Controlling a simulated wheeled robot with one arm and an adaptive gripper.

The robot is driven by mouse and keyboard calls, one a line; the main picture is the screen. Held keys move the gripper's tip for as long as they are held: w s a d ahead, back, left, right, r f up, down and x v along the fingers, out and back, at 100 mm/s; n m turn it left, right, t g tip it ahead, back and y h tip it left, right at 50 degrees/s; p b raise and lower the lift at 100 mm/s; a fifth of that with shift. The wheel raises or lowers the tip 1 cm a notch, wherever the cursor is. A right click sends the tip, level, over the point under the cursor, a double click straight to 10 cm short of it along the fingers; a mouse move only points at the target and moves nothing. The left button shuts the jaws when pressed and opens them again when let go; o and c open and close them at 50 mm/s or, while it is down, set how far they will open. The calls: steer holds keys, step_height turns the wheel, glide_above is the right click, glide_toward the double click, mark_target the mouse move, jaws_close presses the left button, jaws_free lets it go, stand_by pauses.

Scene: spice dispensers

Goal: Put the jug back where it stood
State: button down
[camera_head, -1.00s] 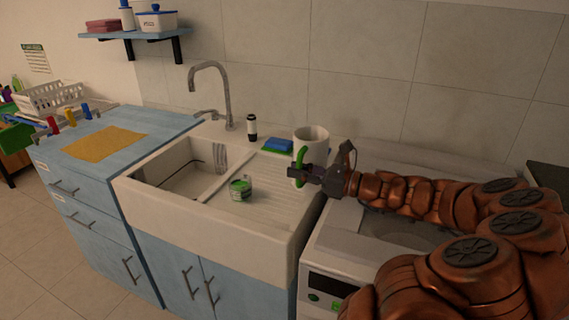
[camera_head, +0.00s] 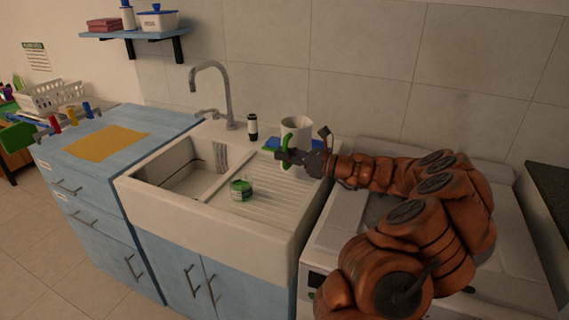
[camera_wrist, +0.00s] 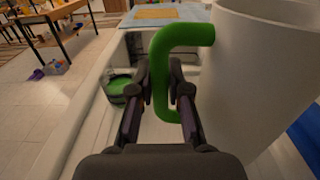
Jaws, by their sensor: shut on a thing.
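The jug (camera_head: 297,129) is white with a green handle (camera_head: 286,144). In the head view it is upright over the back right of the ridged drainboard, in front of part of a blue sponge (camera_head: 271,143). I cannot tell whether its base touches the drainboard. My gripper (camera_head: 285,156) comes from the right and is shut on the handle. In the wrist view the green handle (camera_wrist: 160,65) stands between the two fingers (camera_wrist: 160,95), and the white jug wall (camera_wrist: 258,75) fills the right side.
A small green and grey tin (camera_head: 241,189) stands on the drainboard beside the basin. A dark-and-white bottle (camera_head: 253,127) and the faucet (camera_head: 229,95) are at the back. The drainboard's front (camera_head: 265,215) is clear. A white washing machine (camera_head: 500,225) is under my arm.

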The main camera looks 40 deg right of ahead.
mark_target(284, 164)
steer(key=shift+w, duration=0.3)
steer(key=shift+f+p, duration=0.3)
steer(key=shift+f, duration=1.45)
steer(key=c, duration=1.1)
jaws_free()
steer(key=shift+f, duration=0.15)
steer(key=shift+c, duration=0.2)
